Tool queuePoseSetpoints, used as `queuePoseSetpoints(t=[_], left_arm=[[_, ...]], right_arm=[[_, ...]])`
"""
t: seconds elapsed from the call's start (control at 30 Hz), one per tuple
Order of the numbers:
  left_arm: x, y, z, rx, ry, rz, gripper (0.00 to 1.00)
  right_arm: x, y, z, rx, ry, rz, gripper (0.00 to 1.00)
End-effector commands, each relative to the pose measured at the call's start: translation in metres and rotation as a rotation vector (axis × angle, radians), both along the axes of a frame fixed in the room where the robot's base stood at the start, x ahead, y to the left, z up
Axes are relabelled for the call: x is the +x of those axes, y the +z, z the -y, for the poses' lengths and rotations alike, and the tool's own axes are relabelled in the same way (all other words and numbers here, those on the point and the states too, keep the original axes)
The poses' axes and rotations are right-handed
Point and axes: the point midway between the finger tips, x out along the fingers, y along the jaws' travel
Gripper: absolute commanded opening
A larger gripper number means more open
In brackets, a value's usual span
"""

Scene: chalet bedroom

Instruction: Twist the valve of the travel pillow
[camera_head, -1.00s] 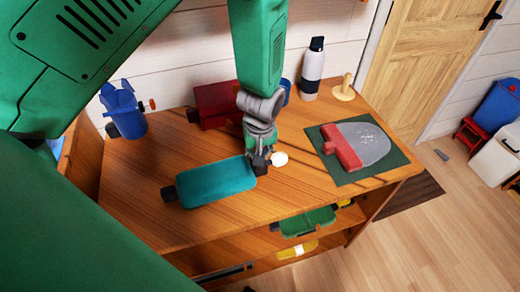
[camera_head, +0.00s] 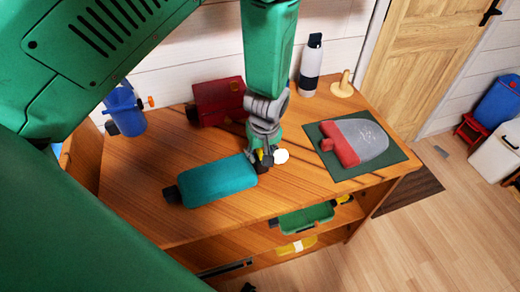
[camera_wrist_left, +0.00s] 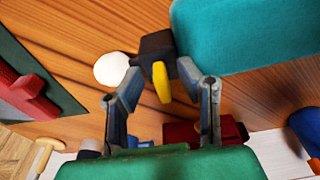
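The travel pillow is a teal padded block (camera_head: 217,182) lying on the wooden desk, with a dark fitting at its left end. At its right end is a black valve with a yellow tab; in the left wrist view the black valve (camera_wrist_left: 156,45) and yellow tab (camera_wrist_left: 161,82) show clearly. My left gripper (camera_head: 264,160) reaches down from above at this end. My right gripper is not in view.
A white round object (camera_head: 281,156) lies just right of the gripper. A red box (camera_head: 217,101), blue container (camera_head: 124,110), bottle (camera_head: 311,65) and wooden peg stand (camera_head: 343,86) stand behind. A grey and red item rests on a green mat (camera_head: 397,157) at right. The desk's front is clear.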

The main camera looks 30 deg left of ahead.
Motion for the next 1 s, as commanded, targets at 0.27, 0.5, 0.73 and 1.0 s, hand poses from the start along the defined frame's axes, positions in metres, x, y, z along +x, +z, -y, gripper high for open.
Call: queuePoseSetpoints(t=[0.27,0.5,0.73,1.0], left_arm=[[0.001,0.003,0.000,0.000,-0.001,0.004,0.31],[-0.001,0.031,0.002,0.001,-0.003,0.005,0.31],[-0.004,0.062,0.006,0.001,-0.003,0.005,0.31],[-0.004,0.061,0.007,0.001,-0.002,0.004,0.31]], right_arm=[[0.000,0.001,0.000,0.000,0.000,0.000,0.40],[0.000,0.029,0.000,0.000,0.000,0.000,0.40],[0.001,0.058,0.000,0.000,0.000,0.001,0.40],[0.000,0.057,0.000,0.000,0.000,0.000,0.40]])
